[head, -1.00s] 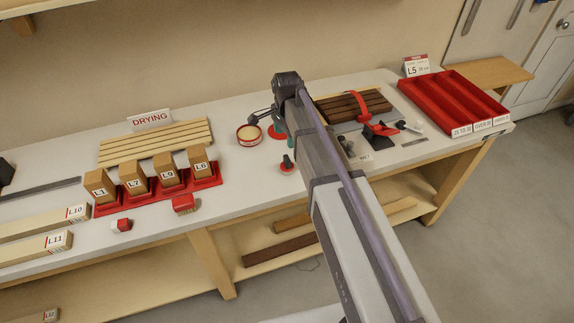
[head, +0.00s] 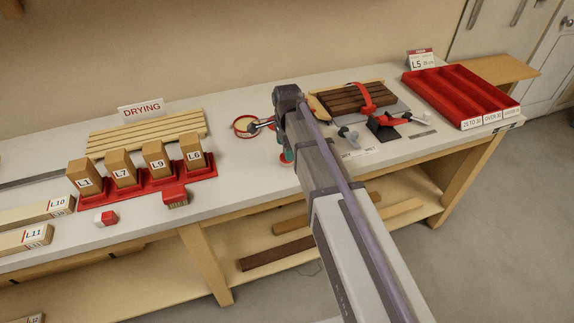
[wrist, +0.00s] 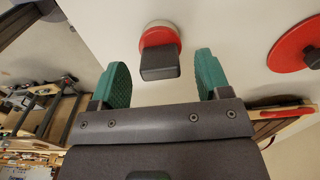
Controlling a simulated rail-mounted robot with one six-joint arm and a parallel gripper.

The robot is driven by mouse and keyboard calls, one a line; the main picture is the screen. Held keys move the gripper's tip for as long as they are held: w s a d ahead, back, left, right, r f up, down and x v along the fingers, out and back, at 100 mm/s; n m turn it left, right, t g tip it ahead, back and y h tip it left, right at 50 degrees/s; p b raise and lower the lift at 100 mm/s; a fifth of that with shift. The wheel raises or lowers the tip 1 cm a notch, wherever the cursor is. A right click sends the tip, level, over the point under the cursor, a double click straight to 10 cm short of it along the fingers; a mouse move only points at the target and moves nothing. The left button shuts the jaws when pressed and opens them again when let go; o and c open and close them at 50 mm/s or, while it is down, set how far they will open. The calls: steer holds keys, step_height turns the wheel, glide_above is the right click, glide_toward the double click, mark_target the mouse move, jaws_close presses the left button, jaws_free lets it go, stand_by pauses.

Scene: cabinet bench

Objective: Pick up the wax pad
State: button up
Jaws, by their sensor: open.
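The wax pad is a small round pad with a red rim, pale edge and dark block handle. In the wrist view the wax pad (wrist: 160,38) lies on the pale bench top, its handle between the fingertips in the picture. My gripper (wrist: 161,66) is open, with one teal finger on each side of the handle and a gap to both. I cannot tell how far the fingertips are above the bench. In the head view my gripper (head: 283,146) hides most of the wax pad (head: 287,157).
A red disc (wrist: 291,43) with a dark knob lies right of the pad in the wrist view. An open round red tin (head: 242,127) stands left of my gripper. A clamp fixture with dark slats (head: 345,98) is to the right, the red tray (head: 455,95) beyond.

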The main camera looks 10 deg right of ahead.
steer(key=shift+f, duration=0.95)
steer(key=shift+r, duration=0.25)
steer(key=c, duration=1)
steer(key=shift+r, duration=0.15)
step_height(320, 180, up, 10)
steer(key=p, duration=1)
steer(key=o, duration=0.4)
steer(key=c, duration=0.3)
